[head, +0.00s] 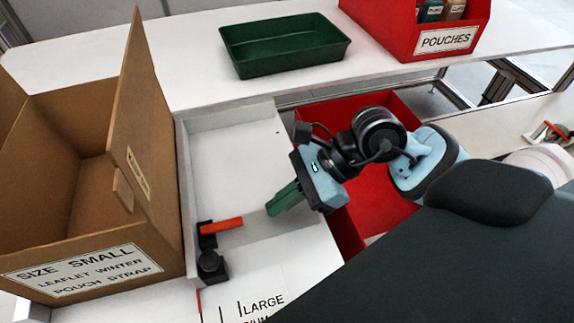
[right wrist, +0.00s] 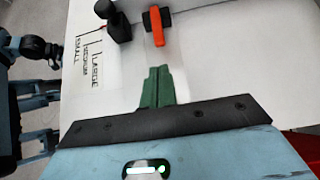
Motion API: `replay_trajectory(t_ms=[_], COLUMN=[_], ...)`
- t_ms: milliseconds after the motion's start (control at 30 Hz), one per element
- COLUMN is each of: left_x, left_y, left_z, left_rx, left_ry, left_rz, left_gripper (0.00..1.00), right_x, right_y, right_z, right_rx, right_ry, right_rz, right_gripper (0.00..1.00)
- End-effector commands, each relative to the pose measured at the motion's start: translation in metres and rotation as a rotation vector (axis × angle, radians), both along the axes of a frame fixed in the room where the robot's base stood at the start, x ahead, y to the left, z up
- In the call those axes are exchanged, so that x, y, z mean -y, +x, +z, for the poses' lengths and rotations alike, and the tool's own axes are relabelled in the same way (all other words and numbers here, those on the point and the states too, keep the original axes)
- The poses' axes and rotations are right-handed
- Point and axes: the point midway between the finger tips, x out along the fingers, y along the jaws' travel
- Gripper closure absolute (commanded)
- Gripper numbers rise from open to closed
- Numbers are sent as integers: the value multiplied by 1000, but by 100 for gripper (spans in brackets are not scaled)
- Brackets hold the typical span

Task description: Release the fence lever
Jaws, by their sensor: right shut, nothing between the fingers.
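The fence lever (head: 222,226) is a short orange bar on a black mount (head: 207,241), pointing right in the head view. It also shows at the top of the right wrist view (right wrist: 156,28), beside a black knob (right wrist: 119,30). My right gripper (head: 270,211) has green fingers, shut together and empty. The fingertips point at the lever from its right, with a gap between them. In the right wrist view the shut fingers (right wrist: 157,72) stand below the lever, apart from it. My left gripper does not show in the head view.
An open cardboard box (head: 85,262) labelled SIZE SMALL stands close left of the lever. SMALL, MEDIUM and LARGE marks (right wrist: 82,55) are on the white surface. A green tray (head: 285,62) and a red POUCHES bin (head: 400,30) stand behind. A red bin (head: 372,205) lies beneath my right arm.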

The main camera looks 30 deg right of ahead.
Motion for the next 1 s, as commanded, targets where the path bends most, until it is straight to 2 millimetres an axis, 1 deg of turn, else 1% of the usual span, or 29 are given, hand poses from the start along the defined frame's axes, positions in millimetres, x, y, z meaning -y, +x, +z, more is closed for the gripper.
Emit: replay_trajectory(t_ms=[33, 200, 400, 600, 1000], left_x=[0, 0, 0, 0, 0], left_y=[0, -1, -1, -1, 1], left_z=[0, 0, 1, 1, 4], left_rx=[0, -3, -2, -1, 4], left_ry=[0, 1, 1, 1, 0], left_rz=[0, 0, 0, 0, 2], left_gripper=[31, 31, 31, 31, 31], right_x=[-8, -29, -43, -47, -45], right_y=[2, 8, 12, 14, 13], right_z=[-4, -22, -35, -39, -37], right_rx=[-1, 1, 0, 1, 1], right_ry=[4, 3, 1, 0, 0], right_rz=[2, 1, 0, 0, 1], right_gripper=[100, 100, 100, 100, 100])
